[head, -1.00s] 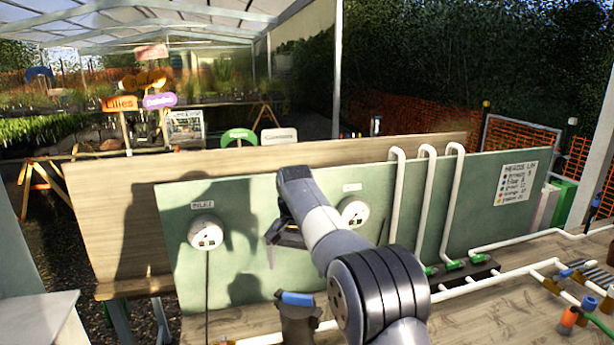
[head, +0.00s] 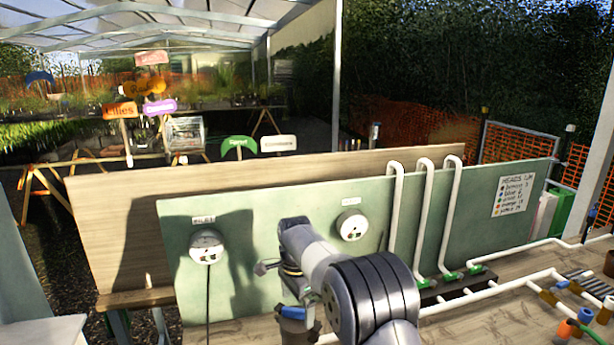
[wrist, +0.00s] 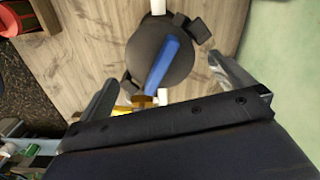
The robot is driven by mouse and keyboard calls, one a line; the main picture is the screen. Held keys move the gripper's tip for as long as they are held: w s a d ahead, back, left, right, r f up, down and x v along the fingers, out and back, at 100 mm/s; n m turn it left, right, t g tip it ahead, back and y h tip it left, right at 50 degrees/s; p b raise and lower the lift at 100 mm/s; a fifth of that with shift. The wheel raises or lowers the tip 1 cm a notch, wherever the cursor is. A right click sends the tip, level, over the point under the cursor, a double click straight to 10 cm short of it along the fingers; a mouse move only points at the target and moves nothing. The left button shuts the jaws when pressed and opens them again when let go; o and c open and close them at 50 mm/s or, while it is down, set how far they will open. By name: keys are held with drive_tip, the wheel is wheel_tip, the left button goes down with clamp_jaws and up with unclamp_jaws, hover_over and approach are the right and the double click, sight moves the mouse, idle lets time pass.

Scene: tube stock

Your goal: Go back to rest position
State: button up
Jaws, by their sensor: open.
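My gripper (head: 283,281) shows in the head view in front of the green board, partly hidden by my own arm. In the wrist view my gripper (wrist: 165,88) has its two fingers wide apart with nothing held between them. A dark rounded holder (head: 296,328) with a blue piece (head: 293,312) stands below my gripper on the wooden bench. In the wrist view the dark holder (wrist: 145,50) and the long blue piece (wrist: 163,65) lie beyond the fingers, over wood. A small brass-coloured part shows at the near end of the blue piece.
The green board (head: 180,285) carries two round white fixtures, the left one (head: 207,246) and the right one (head: 352,225). White pipes (head: 447,215) rise at the board's right. Pipes and coloured fittings (head: 570,325) cover the bench at right. A wooden panel (head: 110,215) stands behind.

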drive_tip(key=shift+f+m+p, duration=0.55)
drive_tip(key=shift+f+m, duration=0.45)
drive_tip(key=shift+m, duration=0.1)
drive_tip(key=shift+r, duration=0.1)
wheel_tip(320, 180, up, 4)
drive_tip(key=n+b, duration=0.3)
drive_tip(key=n, duration=0.2)
drive_tip(key=shift+r, duration=0.15)
wheel_tip(320, 180, up, 5)
drive_tip(key=n+b, duration=0.2)
drive_tip(key=n, duration=0.4)
wheel_tip(320, 180, down, 5)
drive_tip(key=m+p, duration=0.2)
drive_tip(key=m, duration=0.3)
drive_tip(key=shift+m, duration=0.4)
wheel_tip(320, 180, down, 5)
drive_tip(key=m+p, duration=0.3)
drive_tip(key=m, duration=0.3)
drive_tip(key=shift+p, duration=0.4)
drive_tip(key=shift+n, duration=0.4)
drive_tip(key=shift+n+b, duration=0.4)
drive_tip(key=shift+n, duration=0.3)
